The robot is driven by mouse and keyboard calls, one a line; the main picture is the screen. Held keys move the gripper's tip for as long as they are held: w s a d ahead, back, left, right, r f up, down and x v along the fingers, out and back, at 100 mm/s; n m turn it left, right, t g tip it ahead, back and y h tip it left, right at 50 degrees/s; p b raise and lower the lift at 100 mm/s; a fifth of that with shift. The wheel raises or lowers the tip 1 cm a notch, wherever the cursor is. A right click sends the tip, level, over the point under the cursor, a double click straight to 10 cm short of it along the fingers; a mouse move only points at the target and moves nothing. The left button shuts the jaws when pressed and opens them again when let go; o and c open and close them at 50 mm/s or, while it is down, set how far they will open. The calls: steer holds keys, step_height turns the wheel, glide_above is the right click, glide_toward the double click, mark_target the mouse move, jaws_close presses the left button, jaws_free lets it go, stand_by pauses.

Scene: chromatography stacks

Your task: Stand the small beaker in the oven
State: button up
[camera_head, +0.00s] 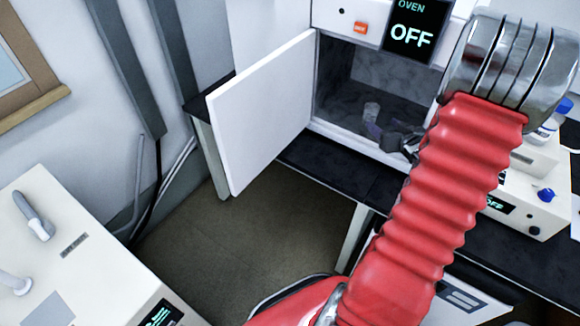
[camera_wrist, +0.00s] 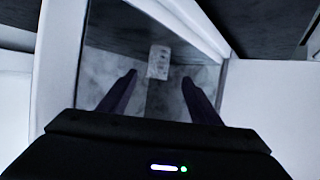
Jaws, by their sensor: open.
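The oven (camera_head: 338,122) stands on the dark bench with its white door (camera_head: 262,112) swung open to the left. Its display reads OFF. The small clear beaker (camera_head: 371,111) stands inside on the oven floor; it also shows in the wrist view (camera_wrist: 158,62), just beyond and between my fingertips. My gripper (camera_head: 377,130) reaches into the oven opening; in the wrist view its two dark fingers (camera_wrist: 157,78) are spread apart, with the beaker clear of them as far as I can see. My red arm hides the right side of the oven opening.
A device with a blue knob (camera_head: 546,195) and a blue-capped bottle (camera_head: 545,133) stand on the bench to the right. A white instrument (camera_head: 75,262) is at the lower left. The open door bounds the left of the opening.

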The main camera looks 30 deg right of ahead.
steer(key=w+a+r+g+h, duration=0.1)
steer(key=a+r+g, duration=0.1)
steer(key=a+r, duration=0.65)
steer(key=w+a+r+g, duration=0.2)
steer(key=a+r, duration=0.4)
steer(key=a, duration=0.5)
steer(key=s+a+r+n+g+y, duration=0.1)
steer(key=s+a+y, duration=0.1)
steer(key=s+a, duration=0.6)
steer(key=s+a+r+n+g+y, duration=0.1)
steer(key=s+a+n+g+y, duration=0.1)
steer(key=s+a, duration=0.7)
steer(key=a+y, duration=0.1)
steer(key=a, duration=0.7)
steer(key=shift+s+a+r+n, duration=0.15)
steer(key=shift+a+r+n, duration=0.05)
steer(key=shift+n, duration=0.1)
steer(key=shift+c, duration=0.4)
